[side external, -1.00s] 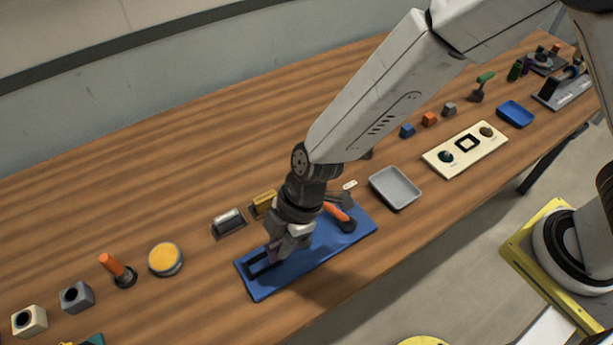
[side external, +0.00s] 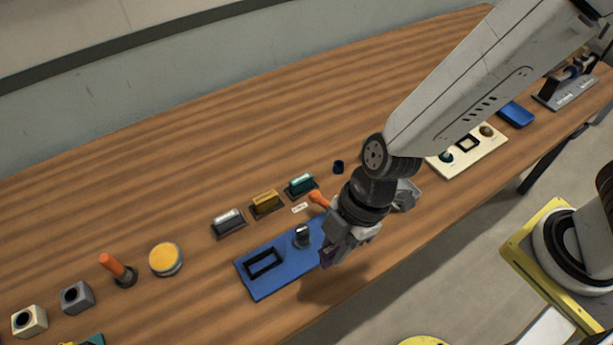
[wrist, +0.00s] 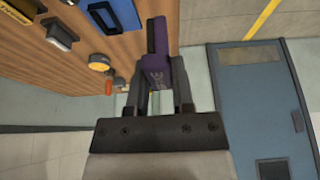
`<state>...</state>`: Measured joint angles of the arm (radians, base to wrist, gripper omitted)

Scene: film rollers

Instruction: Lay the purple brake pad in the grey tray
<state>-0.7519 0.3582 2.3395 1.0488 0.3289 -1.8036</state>
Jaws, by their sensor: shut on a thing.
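In the side external view my gripper (side external: 330,256) holds the dark purple pad (side external: 326,257) above the front right part of the blue board. The grey tray (side external: 408,196) is mostly hidden behind my wrist; only its right part shows. My gripper is to the left of the tray and in front of it.
The blue board (side external: 285,281) has an empty black rectangular frame (side external: 264,263) and an upright dark post (side external: 301,237). An orange handle (side external: 318,199) shows behind my gripper. Silver, yellow and teal blocks stand behind the board. A cream panel (side external: 466,152) lies right of the tray.

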